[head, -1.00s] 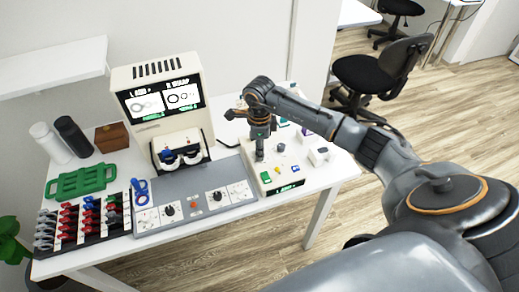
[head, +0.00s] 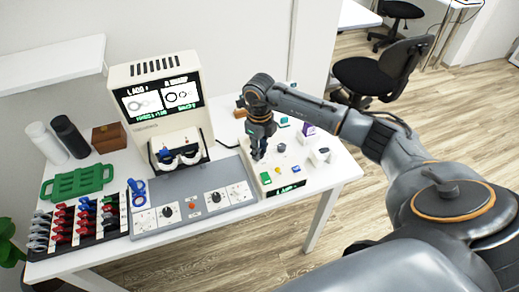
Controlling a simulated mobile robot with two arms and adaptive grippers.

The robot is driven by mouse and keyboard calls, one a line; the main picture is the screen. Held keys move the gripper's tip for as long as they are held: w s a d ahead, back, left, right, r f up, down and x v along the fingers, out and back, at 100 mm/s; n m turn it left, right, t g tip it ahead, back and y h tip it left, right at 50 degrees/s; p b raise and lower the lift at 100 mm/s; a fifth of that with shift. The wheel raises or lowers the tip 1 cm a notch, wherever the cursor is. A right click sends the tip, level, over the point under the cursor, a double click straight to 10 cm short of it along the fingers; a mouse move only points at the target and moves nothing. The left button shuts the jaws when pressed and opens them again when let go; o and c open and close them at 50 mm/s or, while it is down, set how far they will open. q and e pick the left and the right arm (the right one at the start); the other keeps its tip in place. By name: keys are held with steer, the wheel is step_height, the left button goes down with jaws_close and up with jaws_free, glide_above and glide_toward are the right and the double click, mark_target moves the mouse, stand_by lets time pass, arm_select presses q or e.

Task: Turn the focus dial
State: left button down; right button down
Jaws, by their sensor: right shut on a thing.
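My right gripper (head: 260,150) points down over the left back part of a cream control box (head: 272,181). It is shut on a dial there, which its fingers mostly hide; I cannot read its label. The box also bears a grey knob (head: 281,148), a green button (head: 266,178) and a small green display (head: 287,188) on its front. My left gripper is out of view.
A grey panel (head: 190,180) with black knobs (head: 167,212) lies left of the box. A rack of red and grey pieces (head: 70,224), a green tray (head: 77,183), two cylinders (head: 72,136) and a brown box (head: 109,138) fill the table's left. White blocks (head: 320,156) sit at right.

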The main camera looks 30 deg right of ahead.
stand_by(0.5)
steer(key=c, duration=1.1)
jaws_free()
step_height(320, 180, up, 12)
